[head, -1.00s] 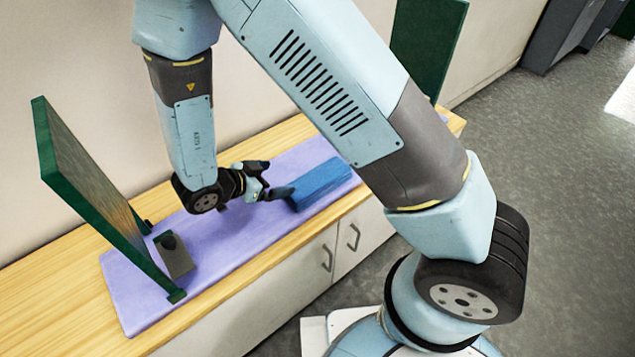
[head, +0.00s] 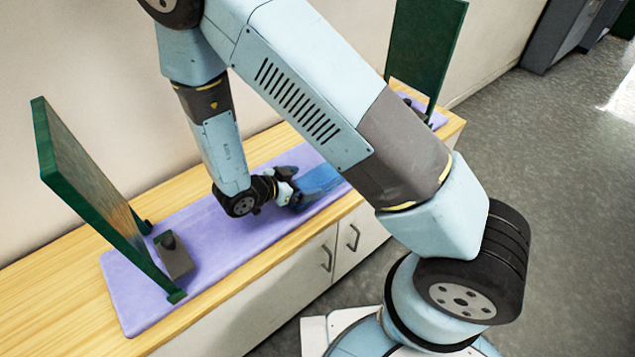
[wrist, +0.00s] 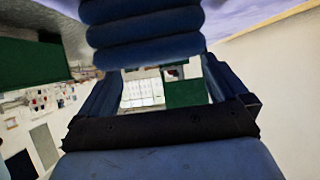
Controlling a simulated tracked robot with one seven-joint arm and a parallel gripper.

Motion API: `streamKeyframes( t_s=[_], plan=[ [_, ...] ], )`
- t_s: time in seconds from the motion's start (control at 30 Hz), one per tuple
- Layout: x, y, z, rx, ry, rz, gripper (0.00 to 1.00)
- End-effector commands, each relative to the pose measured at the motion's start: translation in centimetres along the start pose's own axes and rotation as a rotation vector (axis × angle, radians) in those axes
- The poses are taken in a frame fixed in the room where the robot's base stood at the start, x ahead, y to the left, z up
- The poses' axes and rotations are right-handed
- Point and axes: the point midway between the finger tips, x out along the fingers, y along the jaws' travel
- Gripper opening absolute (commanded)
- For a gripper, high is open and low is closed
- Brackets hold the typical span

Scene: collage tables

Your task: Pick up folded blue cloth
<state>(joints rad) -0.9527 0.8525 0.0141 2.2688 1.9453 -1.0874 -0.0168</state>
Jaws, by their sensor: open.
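The folded blue cloth (head: 322,180) lies on the lilac mat (head: 225,232), its right end partly behind my arm in the head view. In the wrist view the cloth (wrist: 145,32) shows close up as thick dark blue folds at the top centre. My gripper (head: 295,190) is low over the mat at the cloth's left end, fingers pointing toward it. In the wrist view my gripper's fingers (wrist: 162,80) are apart, with the folds between or just beyond their tips. I cannot tell whether they touch the cloth.
A green panel (head: 85,185) stands on the left of the wooden counter (head: 55,285), with a dark grey block (head: 174,256) beside it on the mat. Another green panel (head: 428,45) stands at the far right. A wall runs behind. The mat between block and gripper is clear.

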Motion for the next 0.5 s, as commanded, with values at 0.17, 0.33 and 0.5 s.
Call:
streamKeyframes(
  t_s=[0.17,0.33,0.5],
  plan=[
    [2.5,0.1,-0.4,0.000,0.002,0.004,1.00],
    [4.2,0.1,-0.3,-0.001,0.001,0.002,1.00],
    [4.6,0.0,-0.4,0.000,0.001,0.000,1.00]
  ],
)
